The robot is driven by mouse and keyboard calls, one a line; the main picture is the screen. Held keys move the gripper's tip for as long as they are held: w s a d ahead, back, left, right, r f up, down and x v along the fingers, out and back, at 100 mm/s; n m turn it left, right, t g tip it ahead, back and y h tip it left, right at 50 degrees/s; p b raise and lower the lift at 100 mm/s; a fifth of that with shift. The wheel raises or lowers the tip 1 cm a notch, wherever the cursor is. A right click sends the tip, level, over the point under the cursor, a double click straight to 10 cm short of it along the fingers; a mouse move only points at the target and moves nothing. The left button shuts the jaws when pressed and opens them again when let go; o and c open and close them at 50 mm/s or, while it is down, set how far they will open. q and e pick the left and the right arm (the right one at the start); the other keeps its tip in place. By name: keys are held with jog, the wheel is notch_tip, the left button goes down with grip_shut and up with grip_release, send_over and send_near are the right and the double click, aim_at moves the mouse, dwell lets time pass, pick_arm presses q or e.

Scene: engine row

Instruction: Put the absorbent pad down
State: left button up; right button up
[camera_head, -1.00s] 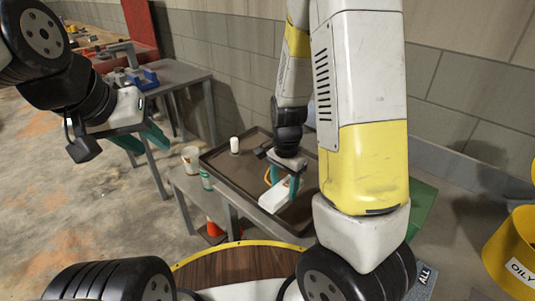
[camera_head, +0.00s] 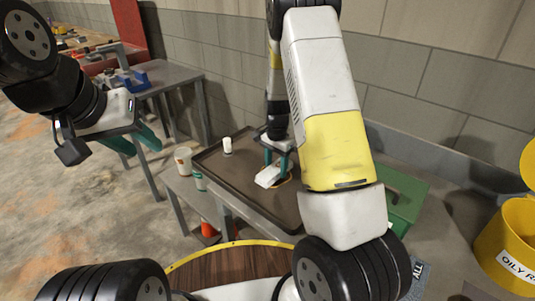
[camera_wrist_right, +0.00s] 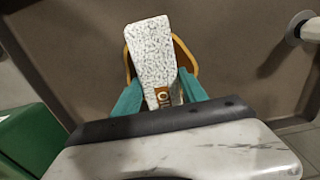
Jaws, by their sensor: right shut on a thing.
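The absorbent pad (camera_head: 267,179) is a white block over the dark tray (camera_head: 222,174). In the right wrist view the pad (camera_wrist_right: 149,50) looks speckled, with a small brown mark near its gripped end. My right gripper (camera_head: 279,160) is shut on it, with a teal finger on either side; the right wrist view shows the gripper (camera_wrist_right: 160,98) too. I cannot tell whether the pad touches the tray floor. My left gripper (camera_head: 138,142) is open and empty at the left, away from the tray.
An orange looped thing (camera_wrist_right: 186,60) lies in the tray, partly hidden behind the pad. A white cylinder (camera_head: 227,146) stands in the tray. A green box (camera_head: 403,197) is to the right.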

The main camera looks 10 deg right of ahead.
aim_at(276, 167)
jog(key=shift+f, duration=0.2)
jog(key=o, duration=1.3)
jog(key=shift+o, duration=0.2)
notch_tip(276, 167, up, 12)
jog(key=s+a+r+n+t+y, duration=0.25)
jog(key=s+r+n, duration=0.25)
jog(key=s+r, duration=0.85)
jog(key=s+r+n+t, duration=0.3)
jog(key=s+r+n, duration=0.2)
jog(key=s, duration=0.6)
jog(key=shift+a+r+n+t, duration=0.15)
jog(key=shift+r+n+t, duration=0.2)
jog(key=shift+n, duration=0.15)
jog(key=shift+s, duration=0.1)
